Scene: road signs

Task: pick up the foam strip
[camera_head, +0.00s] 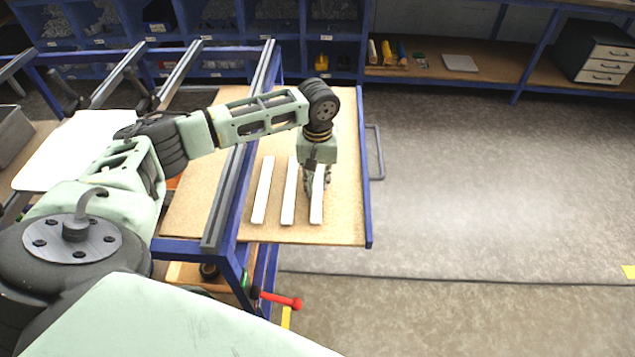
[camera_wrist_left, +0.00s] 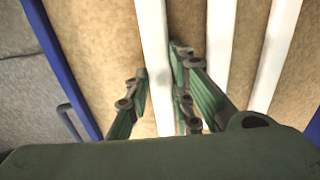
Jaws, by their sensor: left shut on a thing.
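Three white foam strips lie side by side on a tan board (camera_head: 345,215) in the head view. My left gripper (camera_head: 314,182) is down at the rightmost foam strip (camera_head: 316,212). In the left wrist view the green fingers (camera_wrist_left: 160,72) stand on both sides of this strip (camera_wrist_left: 152,35) and are shut on it. I cannot tell whether it is clear of the board. The middle strip (camera_head: 289,195) and the left strip (camera_head: 263,190) lie free beside it. My right gripper is not in view.
A blue frame with a grey rail (camera_head: 240,150) runs along the board's left side. A handle (camera_head: 376,152) sticks out at its right edge. Blue shelves with bins (camera_head: 225,60) stand behind. A red lever (camera_head: 283,301) is below the front. The floor at right is clear.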

